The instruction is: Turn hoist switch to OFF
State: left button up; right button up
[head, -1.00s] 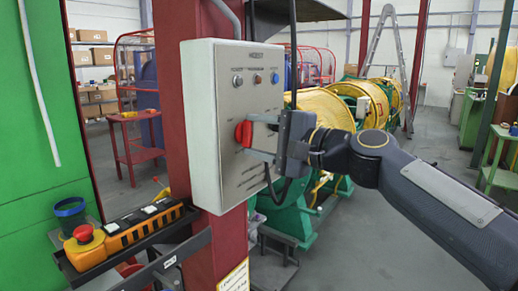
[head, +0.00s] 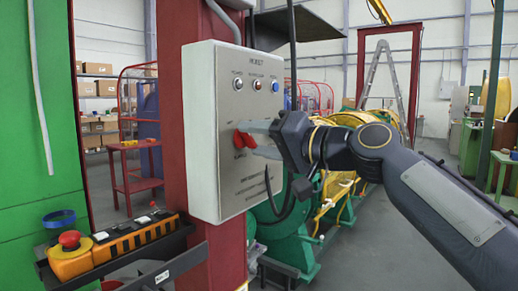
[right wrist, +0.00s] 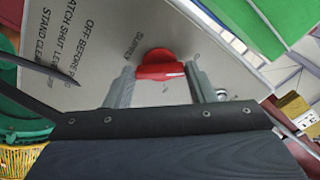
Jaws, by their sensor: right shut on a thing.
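The hoist control box (head: 205,130) is a pale grey box on a red post, with a front panel marked HOIST. Its red rotary switch (head: 240,140) sits mid-panel, partly hidden by my fingers. My right gripper (head: 258,139) reaches in from the right and is shut on this switch. In the right wrist view the red switch (right wrist: 160,66) lies between the two grey fingers of my right gripper (right wrist: 159,76). "SUPPLY" is printed beside it; I cannot make out which position mark the switch points to. My left gripper is not in view.
Above the switch are small round lamps and a blue button (head: 288,86). Yellow-green machinery (head: 330,190) stands behind.

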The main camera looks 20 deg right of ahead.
jog(key=shift+f+n, duration=0.1)
jog(key=shift+n, duration=0.5)
jog(key=o, duration=1)
jog(key=b+v, duration=0.1)
jog(key=v, duration=0.6)
jog(key=shift+s+d, duration=0.25)
jog(key=shift+s, duration=0.1)
